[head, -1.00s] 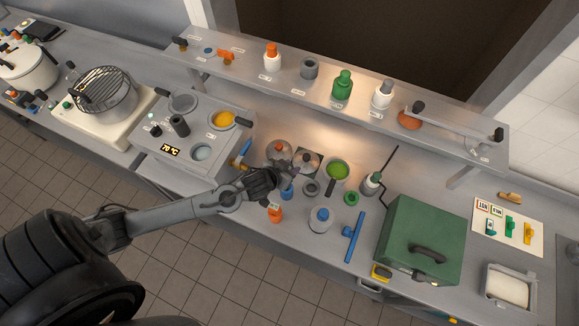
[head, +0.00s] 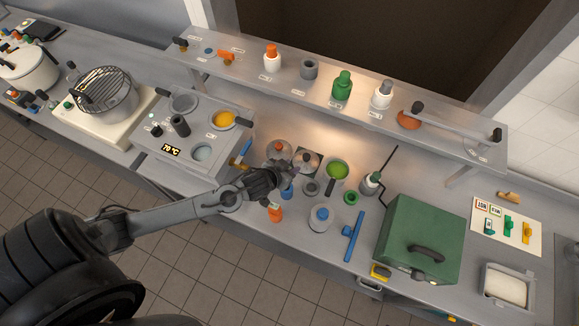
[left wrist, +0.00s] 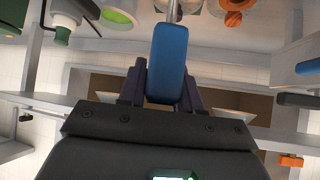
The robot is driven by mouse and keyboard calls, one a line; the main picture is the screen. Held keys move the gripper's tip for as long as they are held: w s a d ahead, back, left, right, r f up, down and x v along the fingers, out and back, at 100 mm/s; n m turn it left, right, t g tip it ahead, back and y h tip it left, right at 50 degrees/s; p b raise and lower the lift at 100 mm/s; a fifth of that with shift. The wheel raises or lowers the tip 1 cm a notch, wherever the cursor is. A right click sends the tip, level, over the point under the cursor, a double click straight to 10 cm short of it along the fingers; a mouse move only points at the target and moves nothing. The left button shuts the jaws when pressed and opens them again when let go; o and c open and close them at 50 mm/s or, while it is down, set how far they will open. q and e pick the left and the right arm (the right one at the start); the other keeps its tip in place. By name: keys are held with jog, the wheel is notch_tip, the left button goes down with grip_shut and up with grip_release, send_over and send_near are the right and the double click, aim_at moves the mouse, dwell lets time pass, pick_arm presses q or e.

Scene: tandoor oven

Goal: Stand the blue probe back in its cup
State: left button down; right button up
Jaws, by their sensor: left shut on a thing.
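My left gripper (head: 284,174) is shut on the blue probe (left wrist: 168,58). In the left wrist view the blue handle sits between the fingers and a thin metal rod runs from its far end. In the head view the gripper mostly hides the probe. Just below the fingers in that view is a small blue piece (head: 287,192); I cannot tell whether it is a cup or part of the probe. The rod's tip is not visible. My right gripper is not in view.
A blue T-shaped tool (head: 354,236) lies left of the green box (head: 418,240). A shelf (head: 320,87) runs behind.

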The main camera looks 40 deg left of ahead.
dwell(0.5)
pick_arm(q)
jog(key=shift+p, duration=0.65)
dwell(0.4)
jog(key=shift+f, duration=0.1)
dwell(0.4)
jog(key=shift+f+b, duration=0.7)
jog(key=shift+f, duration=0.35)
jog(key=shift+f+b, duration=0.6)
jog(key=shift+f, duration=0.35)
jog(key=shift+f+b, duration=0.75)
jog(key=shift+f, duration=0.5)
jog(key=shift+r, duration=0.25)
